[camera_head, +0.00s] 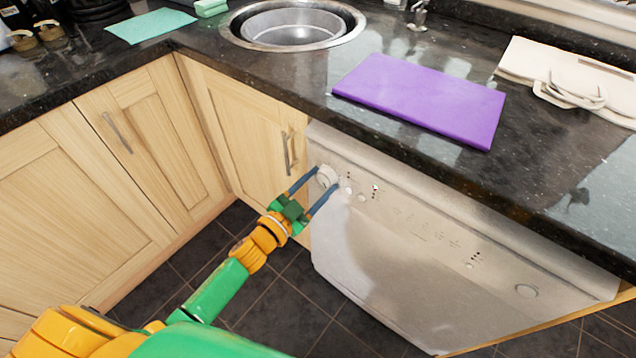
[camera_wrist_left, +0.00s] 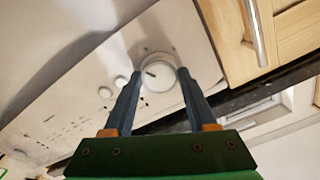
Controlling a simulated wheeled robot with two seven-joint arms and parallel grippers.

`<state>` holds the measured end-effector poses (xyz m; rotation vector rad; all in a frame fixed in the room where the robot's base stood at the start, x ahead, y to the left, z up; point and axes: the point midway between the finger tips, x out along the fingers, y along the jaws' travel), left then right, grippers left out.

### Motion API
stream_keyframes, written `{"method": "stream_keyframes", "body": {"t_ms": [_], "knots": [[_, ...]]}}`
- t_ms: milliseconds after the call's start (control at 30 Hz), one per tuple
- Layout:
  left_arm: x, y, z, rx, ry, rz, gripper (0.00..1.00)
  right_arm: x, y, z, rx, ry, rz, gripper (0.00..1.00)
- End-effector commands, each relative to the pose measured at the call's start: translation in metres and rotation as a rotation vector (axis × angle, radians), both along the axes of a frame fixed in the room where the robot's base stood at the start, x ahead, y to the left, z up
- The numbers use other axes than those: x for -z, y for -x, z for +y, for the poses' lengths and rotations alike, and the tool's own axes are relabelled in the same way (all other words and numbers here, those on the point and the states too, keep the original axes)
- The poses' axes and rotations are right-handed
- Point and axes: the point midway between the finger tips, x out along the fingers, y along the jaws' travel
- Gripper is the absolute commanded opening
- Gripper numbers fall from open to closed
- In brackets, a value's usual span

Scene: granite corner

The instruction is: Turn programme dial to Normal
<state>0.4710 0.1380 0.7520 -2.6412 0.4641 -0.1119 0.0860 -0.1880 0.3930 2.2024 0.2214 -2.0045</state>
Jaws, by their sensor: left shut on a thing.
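The programme dial (camera_head: 326,176) is a round white knob at the left end of the dishwasher's (camera_head: 385,255) white control panel. It also shows in the left wrist view (camera_wrist_left: 158,76), with a dark pointer mark on its face. My left gripper (camera_head: 326,177) has its two blue-grey fingers on either side of the dial, shut on it. In the left wrist view the fingers (camera_wrist_left: 158,75) flank the dial's rim. The label Normal is too small to read. My right gripper is not in view.
Small round buttons (camera_head: 361,198) sit close to the right of the dial. A cupboard handle (camera_head: 287,152) is just left of it. The granite worktop (camera_head: 320,120) overhangs the panel and carries a purple board (camera_head: 420,97). Floor in front is clear.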

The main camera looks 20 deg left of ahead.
Motion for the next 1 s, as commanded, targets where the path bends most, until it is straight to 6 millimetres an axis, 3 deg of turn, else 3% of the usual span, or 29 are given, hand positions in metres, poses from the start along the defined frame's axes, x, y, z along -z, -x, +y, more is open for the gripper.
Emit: {"method": "stream_keyframes", "body": {"t_ms": [500,1000], "knots": [[-0.0002,-0.0002,0.0005,-0.001,-0.369,-0.135,0.02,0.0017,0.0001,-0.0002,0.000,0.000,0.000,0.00],[-0.0007,-0.0004,0.0008,-0.002,-0.486,-0.176,0.02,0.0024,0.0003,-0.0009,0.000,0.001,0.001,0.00]]}}
